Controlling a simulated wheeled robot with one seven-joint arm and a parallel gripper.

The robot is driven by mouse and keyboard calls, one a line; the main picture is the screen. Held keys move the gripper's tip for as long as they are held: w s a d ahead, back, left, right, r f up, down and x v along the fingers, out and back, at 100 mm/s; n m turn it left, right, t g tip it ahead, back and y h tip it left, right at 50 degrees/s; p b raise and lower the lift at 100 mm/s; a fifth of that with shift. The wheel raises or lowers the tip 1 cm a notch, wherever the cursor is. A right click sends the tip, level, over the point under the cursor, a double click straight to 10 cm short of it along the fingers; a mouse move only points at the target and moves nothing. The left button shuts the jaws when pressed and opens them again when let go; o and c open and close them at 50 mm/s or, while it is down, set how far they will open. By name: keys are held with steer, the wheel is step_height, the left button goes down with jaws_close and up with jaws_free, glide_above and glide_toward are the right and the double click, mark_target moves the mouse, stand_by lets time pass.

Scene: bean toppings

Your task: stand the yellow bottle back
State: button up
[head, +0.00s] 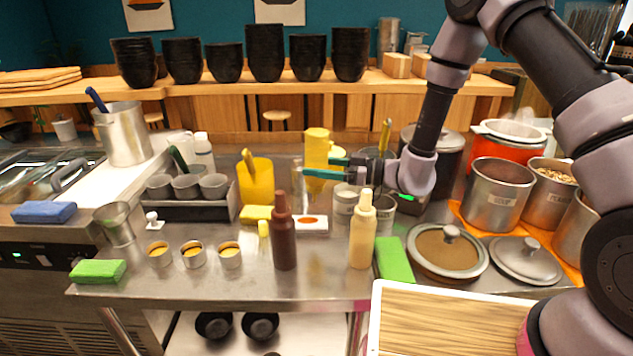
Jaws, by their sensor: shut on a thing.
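A bright yellow bottle (317,146) stands out near the middle of the head view, roughly upright, with its wider part at the top. My gripper (319,167) reaches in from the right, with its teal fingers shut on the yellow bottle. The near finger covers part of the bottle, and its lower end is hard to make out. A pale yellow squeeze bottle (361,238) and a brown squeeze bottle (283,240) stand upright at the front of the steel counter, apart from my gripper.
A yellow container (256,186) with a utensil stands left of the held bottle. Small topping cups (193,256), a green sponge (393,262), a lidded pot (447,250) and steel pots (497,194) crowd the counter (190,288).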

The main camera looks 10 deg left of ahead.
mark_target(318, 147)
steer(key=shift+r, duration=0.1)
steer(key=shift+r, duration=2.4)
